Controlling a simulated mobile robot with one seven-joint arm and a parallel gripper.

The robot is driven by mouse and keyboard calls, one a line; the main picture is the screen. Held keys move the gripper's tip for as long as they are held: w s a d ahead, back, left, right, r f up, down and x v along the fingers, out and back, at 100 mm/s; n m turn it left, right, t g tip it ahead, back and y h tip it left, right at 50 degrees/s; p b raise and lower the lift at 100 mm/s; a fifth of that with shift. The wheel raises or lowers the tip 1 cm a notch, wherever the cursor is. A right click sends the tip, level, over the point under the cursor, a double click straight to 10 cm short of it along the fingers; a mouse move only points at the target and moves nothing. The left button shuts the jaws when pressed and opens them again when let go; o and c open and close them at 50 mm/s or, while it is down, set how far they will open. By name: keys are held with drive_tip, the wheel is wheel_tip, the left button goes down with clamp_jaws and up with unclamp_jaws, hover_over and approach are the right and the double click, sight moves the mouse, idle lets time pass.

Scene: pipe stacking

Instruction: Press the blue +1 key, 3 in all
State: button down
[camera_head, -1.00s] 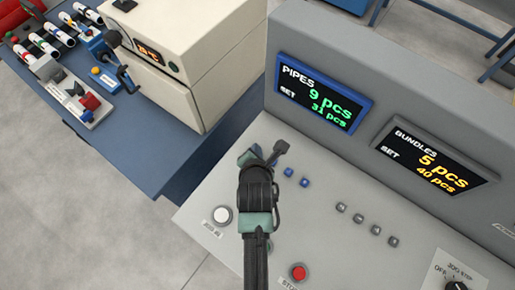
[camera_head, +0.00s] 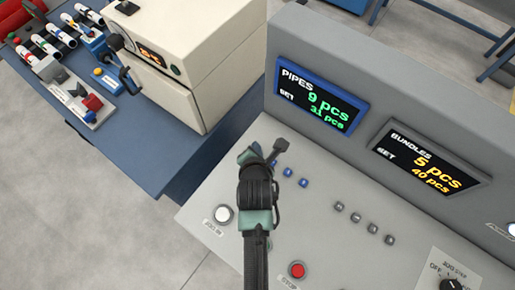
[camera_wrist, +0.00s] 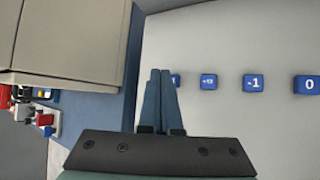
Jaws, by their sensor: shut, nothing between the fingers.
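My gripper (camera_head: 247,157) is shut and empty over the left end of the row of blue keys on the grey console. In the wrist view its closed fingers (camera_wrist: 160,75) partly cover a blue key (camera_wrist: 175,80), whose label I cannot read fully. To the right are a small blue key that seems to read +10 (camera_wrist: 208,82), a -1 key (camera_wrist: 253,84) and a 0 key (camera_wrist: 306,84). Whether the fingertips touch a key cannot be told. The PIPES display (camera_head: 320,100) shows 9 pcs, with a smaller SET line below.
The BUNDLES display (camera_head: 433,163) shows 5 pcs, set 40. Several grey keys (camera_head: 356,218) lie to the right. A white button (camera_head: 222,214), a red stop button (camera_head: 297,270) and a knob (camera_head: 452,285) are nearer. A beige box (camera_head: 190,60) stands on a blue bench at left.

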wheel_tip(320, 180, up, 5)
drive_tip(key=p, duration=0.4)
idle(2.4)
